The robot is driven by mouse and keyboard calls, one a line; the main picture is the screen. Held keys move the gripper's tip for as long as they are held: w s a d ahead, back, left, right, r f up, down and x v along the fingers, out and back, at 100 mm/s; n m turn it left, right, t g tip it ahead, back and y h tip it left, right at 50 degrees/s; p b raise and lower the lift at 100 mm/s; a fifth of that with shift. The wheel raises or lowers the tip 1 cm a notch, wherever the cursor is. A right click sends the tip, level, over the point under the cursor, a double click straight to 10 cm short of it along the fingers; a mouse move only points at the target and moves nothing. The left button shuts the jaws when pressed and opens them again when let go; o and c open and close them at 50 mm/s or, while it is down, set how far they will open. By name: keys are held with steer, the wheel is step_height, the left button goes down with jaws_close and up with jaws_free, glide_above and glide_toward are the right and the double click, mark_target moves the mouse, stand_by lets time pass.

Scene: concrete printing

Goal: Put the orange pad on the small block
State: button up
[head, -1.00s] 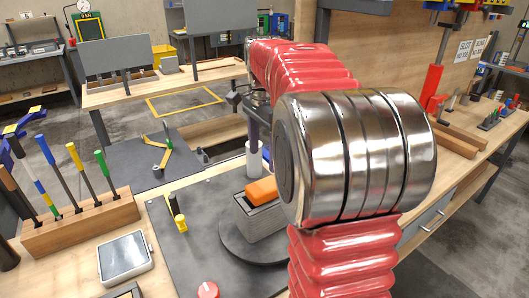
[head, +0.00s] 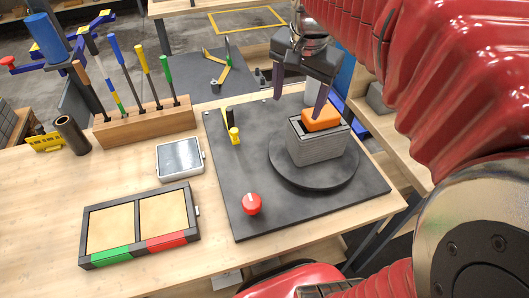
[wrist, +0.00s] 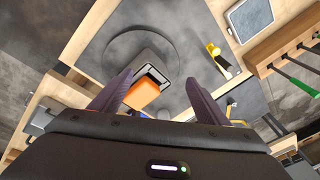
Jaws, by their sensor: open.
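The orange pad (head: 322,119) lies on top of the small grey block (head: 318,150), towards its far side. The block stands on a dark round turntable (head: 285,175). In the wrist view the pad (wrist: 143,95) covers part of the block's top, and a pale-edged dark area shows beside it. My gripper (head: 298,108) is open, with its fingers pointing down behind and above the pad. In the wrist view the pad shows between the two fingers (wrist: 158,77). I see no clear contact between the fingers and the pad.
A red knob (head: 251,204) and a yellow-black clamp (head: 233,135) sit on the dark plate (head: 225,185). To the left are a metal tray (head: 180,157), a two-part sorting tray (head: 140,225) and a wooden tool rack (head: 150,125).

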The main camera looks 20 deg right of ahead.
steer(key=s+a+f+n+t, duration=0.3)
steer(key=s+a+f+n, duration=0.3)
steer(key=s+a+n, duration=0.4)
steer(key=shift+s+a+f+n+y, duration=0.3)
steer(key=shift+s+a+n, duration=0.15)
steer(key=shift+s, duration=0.4)
steer(key=shift+c, duration=0.4)
